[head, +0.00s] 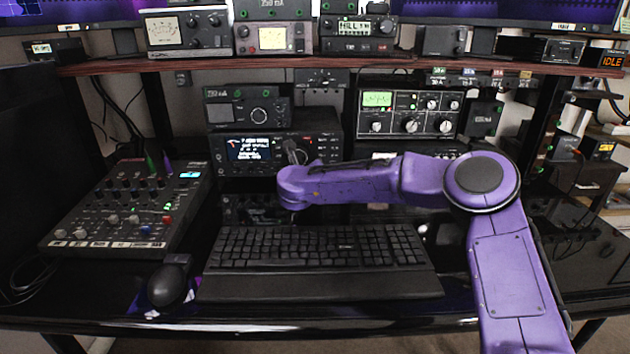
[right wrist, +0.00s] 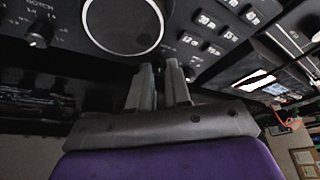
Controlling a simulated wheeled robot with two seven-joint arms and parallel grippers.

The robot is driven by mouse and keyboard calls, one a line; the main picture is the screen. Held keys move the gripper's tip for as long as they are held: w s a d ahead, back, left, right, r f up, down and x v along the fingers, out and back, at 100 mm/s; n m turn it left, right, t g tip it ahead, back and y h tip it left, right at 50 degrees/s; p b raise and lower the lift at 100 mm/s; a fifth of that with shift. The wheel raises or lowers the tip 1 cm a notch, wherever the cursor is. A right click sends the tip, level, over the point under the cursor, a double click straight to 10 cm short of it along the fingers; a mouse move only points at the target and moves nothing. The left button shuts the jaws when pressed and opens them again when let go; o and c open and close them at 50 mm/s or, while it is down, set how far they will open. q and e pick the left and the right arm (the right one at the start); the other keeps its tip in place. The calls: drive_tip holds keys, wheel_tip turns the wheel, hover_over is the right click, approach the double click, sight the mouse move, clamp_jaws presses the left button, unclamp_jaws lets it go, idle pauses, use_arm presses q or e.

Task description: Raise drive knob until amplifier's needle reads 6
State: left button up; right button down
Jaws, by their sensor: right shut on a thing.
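The boxy radio with a lit blue display (head: 248,149) stands below the shelf, behind the keyboard. My right gripper (head: 294,150) reaches its front panel, to the right of the display. In the right wrist view the gripper's two fingers (right wrist: 162,70) are close together, just below a large round dial (right wrist: 122,20). They are shut on a small knob there, mostly hidden between them; its label cannot be read. A unit with a lit green meter (head: 377,99) and several knobs, likely the amplifier, stands to the right. Its needle is too small to read. My left gripper is out of view.
A keyboard (head: 320,250) and a mouse (head: 168,284) lie in front of the radio, with my right arm passing above the keyboard. A mixer (head: 125,215) stands at the left. A wooden shelf (head: 300,62) with several meter units runs overhead.

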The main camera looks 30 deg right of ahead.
drive_tip(key=shift+m+y, duration=0.3)
drive_tip(key=c, duration=1.1)
unclamp_jaws()
drive_tip(key=shift+r, duration=0.1)
drive_tip(key=v, duration=1)
drive_tip(key=shift+s+a, duration=0.2)
drive_tip(key=shift+s, duration=0.05)
